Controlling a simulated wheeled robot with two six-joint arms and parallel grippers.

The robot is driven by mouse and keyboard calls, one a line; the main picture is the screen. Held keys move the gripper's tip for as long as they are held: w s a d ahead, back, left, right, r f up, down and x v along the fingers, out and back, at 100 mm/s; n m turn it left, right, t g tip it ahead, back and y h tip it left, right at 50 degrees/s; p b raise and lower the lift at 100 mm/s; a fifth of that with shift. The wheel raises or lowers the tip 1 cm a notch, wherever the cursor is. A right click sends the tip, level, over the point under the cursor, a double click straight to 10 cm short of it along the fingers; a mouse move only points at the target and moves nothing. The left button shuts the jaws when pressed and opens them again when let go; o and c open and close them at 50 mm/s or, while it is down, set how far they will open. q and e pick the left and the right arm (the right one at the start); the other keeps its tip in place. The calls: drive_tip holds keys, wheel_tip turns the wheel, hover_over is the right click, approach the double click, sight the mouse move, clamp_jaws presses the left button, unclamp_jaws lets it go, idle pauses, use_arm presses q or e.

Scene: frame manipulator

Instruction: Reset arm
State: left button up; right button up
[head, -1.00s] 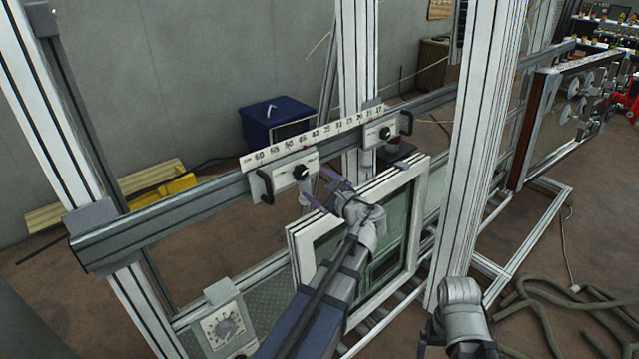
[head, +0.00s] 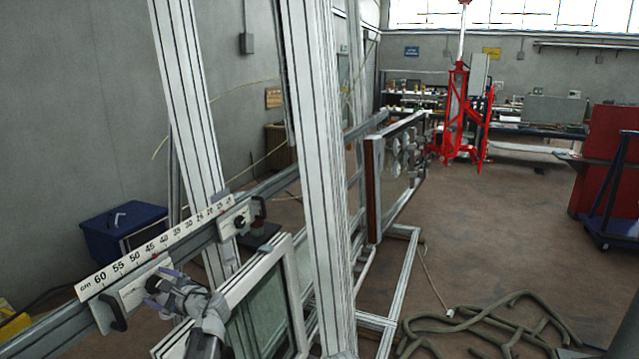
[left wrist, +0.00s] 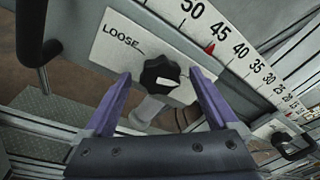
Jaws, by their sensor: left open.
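My left gripper (left wrist: 158,100) is open, its two purple fingers spread on either side below a black knob (left wrist: 160,74) on a white plate marked "LOOSE". No contact with the knob can be made out. In the head view my left gripper (head: 160,283) is in front of the clamp plate (head: 128,297) under the ruler (head: 152,247). The white window frame (head: 172,344) with its glass pane (head: 262,308) stands just right of and below my left wrist. My right gripper is out of view.
A second clamp (head: 238,218) sits farther along the rail, near the tall aluminium post (head: 318,170). A grey hose (head: 480,322) lies on the floor at the right. A red lift (head: 460,115) and a red cabinet (head: 608,160) stand farther back, with open floor between.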

use_arm(q)
drive_tip(key=p+v, duration=0.1)
drive_tip(key=v, duration=0.7)
drive_tip(key=b+x, duration=0.1)
drive_tip(key=x, duration=0.7)
drive_tip(key=shift+w+a+f, duration=0.1)
drive_tip(key=shift+w+a, duration=0.05)
drive_tip(key=shift+n, duration=0.4)
drive_tip(key=n+b, duration=0.1)
drive_tip(key=n, duration=0.1)
drive_tip(key=shift+n+y, duration=0.3)
drive_tip(key=n+b, duration=0.2)
drive_tip(key=n, duration=0.5)
drive_tip(key=shift+d+y, duration=0.2)
drive_tip(key=shift+y, duration=0.2)
drive_tip(key=n+y+b, duration=0.1)
drive_tip(key=n, duration=0.8)
drive_tip(key=n+g, duration=0.1)
drive_tip(key=n, duration=0.2)
drive_tip(key=shift+y, duration=0.3)
